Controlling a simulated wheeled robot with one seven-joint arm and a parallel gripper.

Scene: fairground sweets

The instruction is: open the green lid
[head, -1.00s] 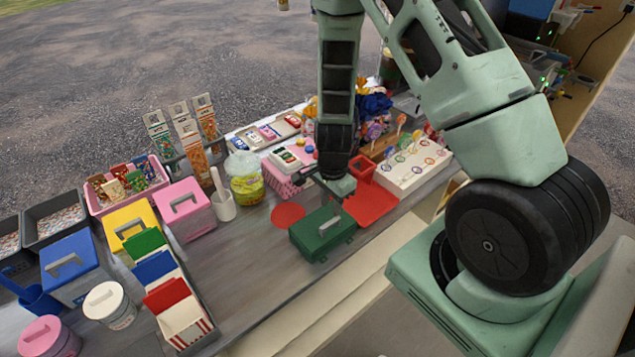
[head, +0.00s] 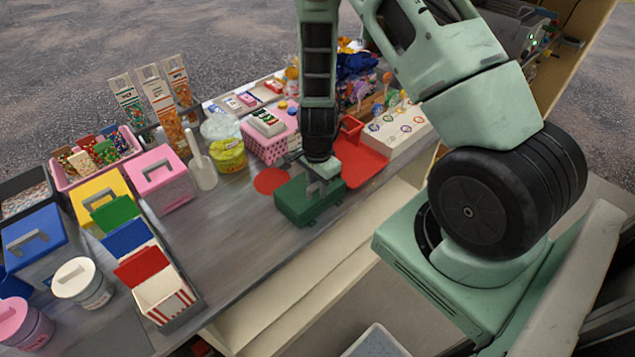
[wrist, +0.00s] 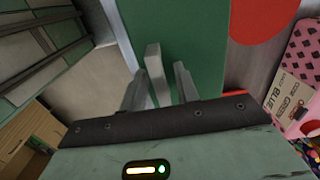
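The green box with its green lid (head: 291,200) stands at the front edge of the counter, and the lid is closed. The lid also fills the top middle of the wrist view (wrist: 190,40). A grey bar handle (wrist: 157,72) stands up from it. My gripper (head: 316,185) is down over the lid from above. In the wrist view my gripper (wrist: 158,82) is open, with one finger on each side of the handle and a visible gap to each. The arm hides part of the lid in the head view.
A red disc (head: 271,180) lies left of the box and a red tray (head: 362,163) lies right. A pink basket (head: 268,146) stands behind. Pink (head: 162,179) and blue (head: 38,240) lidded boxes stand left.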

